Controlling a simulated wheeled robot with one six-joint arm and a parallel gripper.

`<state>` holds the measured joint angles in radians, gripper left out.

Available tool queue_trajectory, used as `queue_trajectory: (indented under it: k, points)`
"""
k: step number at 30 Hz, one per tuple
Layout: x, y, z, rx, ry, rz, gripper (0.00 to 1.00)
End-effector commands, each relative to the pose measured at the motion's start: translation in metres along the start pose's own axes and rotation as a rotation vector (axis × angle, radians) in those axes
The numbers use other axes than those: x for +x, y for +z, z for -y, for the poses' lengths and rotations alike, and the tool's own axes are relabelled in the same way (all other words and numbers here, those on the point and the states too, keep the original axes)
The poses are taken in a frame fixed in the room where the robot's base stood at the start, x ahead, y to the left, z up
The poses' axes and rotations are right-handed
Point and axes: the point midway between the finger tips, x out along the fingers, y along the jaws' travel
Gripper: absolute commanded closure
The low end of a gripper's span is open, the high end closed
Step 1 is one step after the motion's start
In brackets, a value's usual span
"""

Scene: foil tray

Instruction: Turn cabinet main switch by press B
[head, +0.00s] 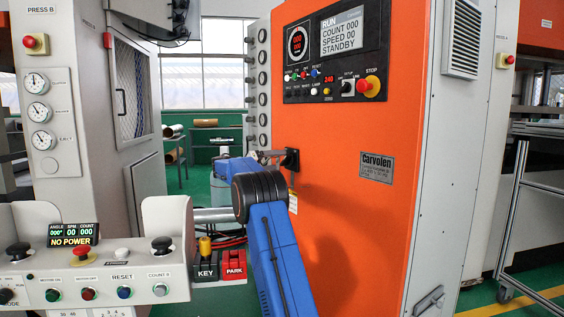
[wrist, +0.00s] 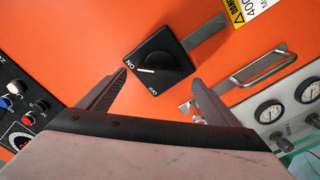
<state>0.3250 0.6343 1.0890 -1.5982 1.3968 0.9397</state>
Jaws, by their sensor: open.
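The main switch (wrist: 160,62) is a black square plate with a round knob on the orange cabinet face, marked ON and OFF in the wrist view. A short white line on the knob lies on the side of the ON mark. A grey flat bar (wrist: 203,40) extends from it to the upper right. The switch (head: 291,160) also shows in the head view. My gripper (wrist: 158,80) is open and empty, its fingers spread either side of the plate's lower part; contact cannot be told. In the head view, my gripper (head: 270,156) is just left of the switch.
The orange cabinet (head: 345,215) has a control panel (head: 335,60) with a red STOP button above. A console (head: 95,255) at lower left reads NO POWER. The wrist view shows a metal handle (wrist: 262,68) and gauges (wrist: 270,110) at right.

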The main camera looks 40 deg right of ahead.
Motion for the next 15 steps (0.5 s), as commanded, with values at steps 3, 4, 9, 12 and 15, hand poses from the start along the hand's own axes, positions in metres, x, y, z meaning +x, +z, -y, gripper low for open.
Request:
queue_trajectory:
  k: [3, 4, 9, 12, 15]
  points:
    - [0.018, 0.0, -0.001, 0.001, 0.001, 0.0, 0.16]
    - [0.022, 0.0, -0.001, 0.001, 0.001, 0.001, 0.16]
    - [0.036, 0.0, 0.0, 0.0, 0.0, 0.0, 0.16]
    - [0.041, 0.0, 0.0, 0.0, -0.001, 0.0, 0.16]
    - [0.042, 0.0, 0.0, 0.0, -0.001, 0.0, 0.16]
